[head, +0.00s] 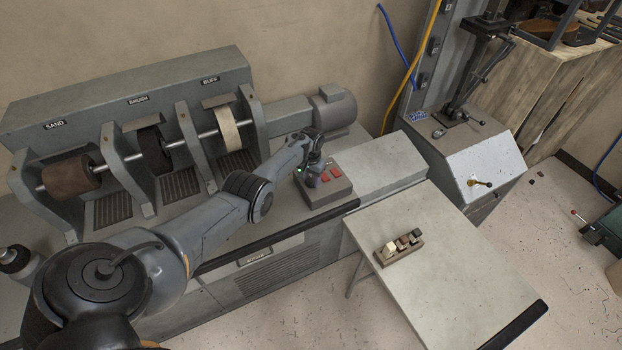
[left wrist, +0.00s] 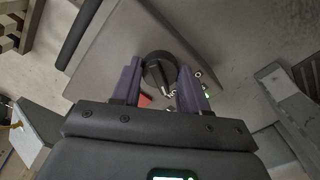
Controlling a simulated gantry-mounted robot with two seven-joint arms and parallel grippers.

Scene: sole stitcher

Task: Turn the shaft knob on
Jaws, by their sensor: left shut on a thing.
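The shaft knob (left wrist: 158,70) is round and black with a raised pointer, and it sits on the grey control box (head: 325,195). My left gripper (head: 314,178) is over the left part of that box, and the arm hides the knob in the head view. In the left wrist view the two purple-grey fingers of my left gripper (left wrist: 160,88) stand on either side of the knob, shut on it. My right gripper is in neither view.
Red buttons (head: 330,174) are on the box beside my gripper. Behind the arm stands the machine with a sanding roller (head: 70,172), a brush (head: 152,148) and a buff wheel (head: 226,128). A side table (head: 450,260) holds a small block rack (head: 400,247).

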